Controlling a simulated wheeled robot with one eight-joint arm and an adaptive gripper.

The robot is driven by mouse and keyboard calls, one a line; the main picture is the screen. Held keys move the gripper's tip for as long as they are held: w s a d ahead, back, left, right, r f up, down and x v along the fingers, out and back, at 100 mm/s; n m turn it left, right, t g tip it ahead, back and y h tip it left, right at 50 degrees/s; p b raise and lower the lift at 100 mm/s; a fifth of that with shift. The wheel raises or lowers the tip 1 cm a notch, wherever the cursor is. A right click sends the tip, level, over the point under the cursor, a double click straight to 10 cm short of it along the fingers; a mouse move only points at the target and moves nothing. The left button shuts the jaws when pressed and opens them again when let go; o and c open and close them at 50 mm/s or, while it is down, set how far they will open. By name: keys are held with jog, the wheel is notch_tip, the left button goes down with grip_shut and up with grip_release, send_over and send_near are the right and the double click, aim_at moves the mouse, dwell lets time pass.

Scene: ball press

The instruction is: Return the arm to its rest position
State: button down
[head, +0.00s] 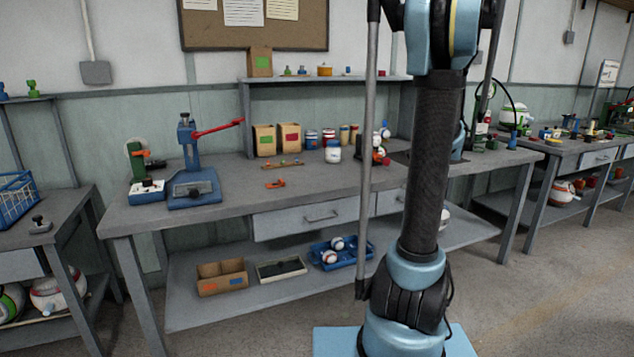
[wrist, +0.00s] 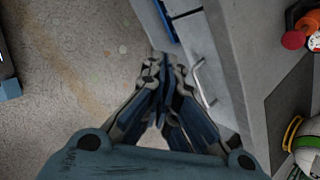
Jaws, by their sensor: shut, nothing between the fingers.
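In the wrist view my gripper (wrist: 163,70) is shut with its fingertips together and nothing between them. It hangs above the floor, with the bench front and a drawer handle (wrist: 204,82) to its right in the picture. In the head view my arm stands upright in front of the right part of the bench, and the gripper is out of the frame. The blue press (head: 192,180) with its red lever (head: 218,128) stands on the left part of the bench (head: 235,215). My arm hides part of the bench behind it.
The lower shelf bears a cardboard box (head: 222,278) and a blue tray (head: 327,263) with balls. A blue wire basket (head: 14,199) is at far left. The floor at right is clear.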

jog(key=s+a+n+g, duration=0.1)
jog(key=s+a+n, duration=0.4)
jog(key=s+a, duration=0.35)
jog(key=s+a+f+n+h, duration=0.1)
jog(key=s+a+f+n, duration=0.1)
jog(key=s+n, duration=0.3)
jog(key=s+a+f+n+g+h, duration=0.1)
jog(key=s+n, duration=0.4)
jog(key=s, duration=0.6)
jog(key=s+a+f+n+g+h, duration=0.1)
jog(key=s+a+f+n, duration=0.2)
jog(key=s+f+n, duration=0.2)
jog(key=s+n, duration=0.1)
jog(key=s, duration=0.2)
jog(key=shift+s+a, duration=0.35)
jog(key=shift+a, duration=0.05)
jog(key=shift+f, duration=0.1)
jog(key=shift+w+f, duration=0.2)
jog(key=shift+w, duration=0.2)
